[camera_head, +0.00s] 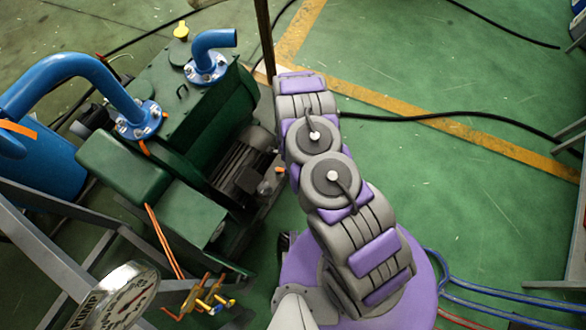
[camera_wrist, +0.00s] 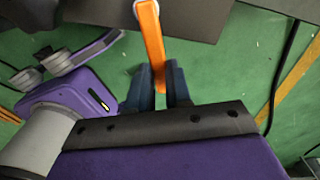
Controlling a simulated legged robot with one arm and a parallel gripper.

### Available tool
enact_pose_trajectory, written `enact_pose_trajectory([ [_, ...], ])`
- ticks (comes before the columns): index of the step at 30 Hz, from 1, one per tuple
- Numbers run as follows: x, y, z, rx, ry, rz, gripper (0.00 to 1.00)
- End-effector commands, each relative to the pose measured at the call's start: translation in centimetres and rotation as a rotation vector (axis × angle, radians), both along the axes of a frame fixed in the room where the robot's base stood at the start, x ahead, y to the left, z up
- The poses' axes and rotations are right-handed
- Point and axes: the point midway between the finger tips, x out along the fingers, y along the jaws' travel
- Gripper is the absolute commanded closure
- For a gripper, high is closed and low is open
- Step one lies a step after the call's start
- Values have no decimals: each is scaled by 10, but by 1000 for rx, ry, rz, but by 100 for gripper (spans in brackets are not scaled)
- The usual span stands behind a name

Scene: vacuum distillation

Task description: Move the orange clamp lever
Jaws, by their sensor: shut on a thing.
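The orange clamp lever (camera_wrist: 151,35) shows at the top middle of the wrist view. It hangs down from a dark part at the top edge, and its lower end is between my fingers. My gripper (camera_wrist: 160,75) is shut on this end, with one dark finger on each side. In the head view my arm hides the gripper, and I cannot tell which orange piece there is this lever.
A green pump unit (camera_head: 215,125) with blue pipes (camera_head: 75,68) stands left of my arm. A round gauge (camera_head: 125,295) and small valves (camera_head: 205,292) are at the lower left.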

Motion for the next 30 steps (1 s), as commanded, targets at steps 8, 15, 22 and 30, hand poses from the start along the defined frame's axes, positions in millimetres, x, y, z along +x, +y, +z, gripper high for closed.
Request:
enact_pose_trajectory([
  [8,3,1,1,2,-6,0,61],
  [15,2,0,1,1,-3,1,55],
  [22,2,1,13,3,-2,2,55],
  [30,2,0,65,2,-1,1,55],
])
